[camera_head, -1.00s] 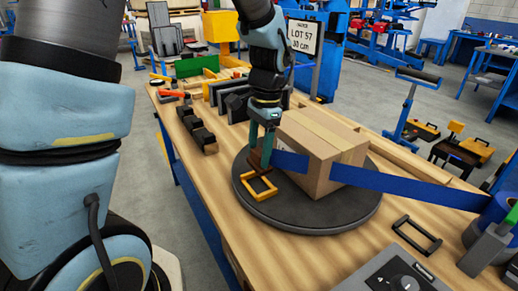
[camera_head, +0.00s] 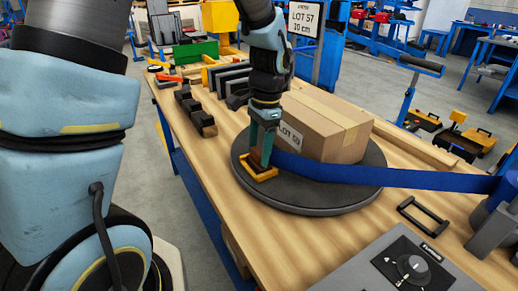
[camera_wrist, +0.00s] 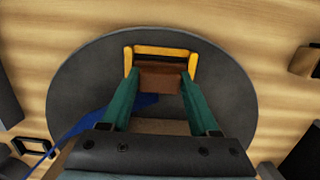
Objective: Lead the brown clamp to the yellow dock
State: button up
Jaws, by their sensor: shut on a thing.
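The brown clamp (camera_wrist: 160,80) is between the two green fingers of my gripper (camera_wrist: 160,76), which is shut on it. In the head view my gripper (camera_head: 263,150) points down at the left front of the turntable, and its fingers partly hide the clamp. The yellow dock (camera_wrist: 165,50) is an open-sided frame on the turntable. The clamp sits low at the dock, between its side arms in the wrist view; whether it touches the dock is unclear. A blue strap (camera_head: 400,178) runs from the clamp along the box's front to a roll at right.
A cardboard box (camera_head: 325,125) stands on the dark round turntable (camera_head: 315,204), close beside my gripper. Dark blocks (camera_head: 196,115) line the bench's left. A black handle (camera_head: 422,219) and a grey dial panel (camera_head: 400,270) are at front right. Bare bench lies left of the turntable.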

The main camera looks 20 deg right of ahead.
jog(key=shift+a, duration=0.15)
jog(key=o, duration=1.5)
jog(key=shift+r, duration=0.1)
jog(key=r, duration=0.3)
jog(key=d+r, duration=0.1)
jog(key=r, duration=0.3)
jog(key=r+b, duration=0.1)
jog(key=r, duration=0.2)
jog(key=shift+w+d+r, duration=0.1)
jog(key=shift+d+r, duration=0.05)
jog(key=shift+r, duration=0.1)
